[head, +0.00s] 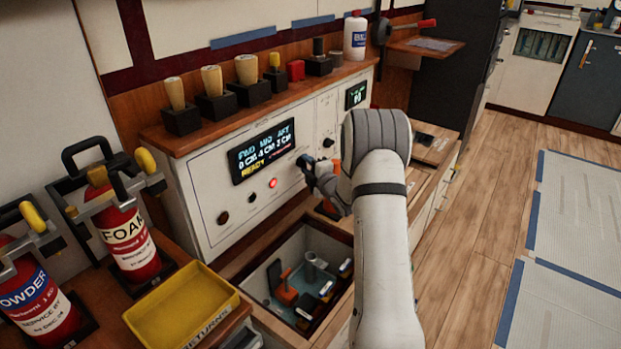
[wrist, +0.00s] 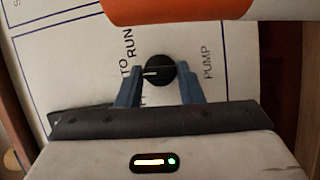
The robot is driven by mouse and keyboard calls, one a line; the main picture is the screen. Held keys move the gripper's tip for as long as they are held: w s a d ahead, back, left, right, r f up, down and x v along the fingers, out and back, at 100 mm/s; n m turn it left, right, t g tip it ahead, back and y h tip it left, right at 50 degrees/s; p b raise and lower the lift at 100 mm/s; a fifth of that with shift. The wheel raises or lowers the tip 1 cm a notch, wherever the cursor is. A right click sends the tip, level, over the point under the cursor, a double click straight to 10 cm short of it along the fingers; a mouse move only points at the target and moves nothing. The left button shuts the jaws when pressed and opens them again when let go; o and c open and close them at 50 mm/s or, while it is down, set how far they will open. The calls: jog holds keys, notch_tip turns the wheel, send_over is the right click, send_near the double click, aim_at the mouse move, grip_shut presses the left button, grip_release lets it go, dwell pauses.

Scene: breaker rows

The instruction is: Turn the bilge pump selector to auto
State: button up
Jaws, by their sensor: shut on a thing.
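The selector is a round black knob (wrist: 160,70) with a white pointer line, on a white panel in the wrist view. Its pointer points left, toward a label ending in "TO" (wrist: 125,68) that my left finger partly covers. "RUN" (wrist: 129,42) is printed above that label, and "PUMP" (wrist: 208,64) is to the right of the knob. My gripper (wrist: 161,78) is shut on the knob, one blue finger at each side. In the head view my gripper (head: 312,177) is at the panel front and hides the knob.
An orange bar (wrist: 180,9) crosses the top of the wrist view. The panel (head: 215,205) carries a display (head: 262,150) and a lit red button (head: 272,183). Below is an open bin (head: 262,268). A yellow tray (head: 180,305) and red extinguishers (head: 125,235) stand left.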

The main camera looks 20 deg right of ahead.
jog(key=shift+a+n+b, duration=0.3)
jog(key=shift+n+b, duration=0.3)
jog(key=shift+b, duration=0.25)
jog(key=o, duration=0.7)
jog(key=shift+o, duration=1.3)
jog(key=shift+d, duration=0.1)
jog(key=s+d+p, duration=0.1)
jog(key=s, duration=0.6)
jog(key=shift+s+d+p, duration=0.3)
jog(key=shift+p, duration=0.05)
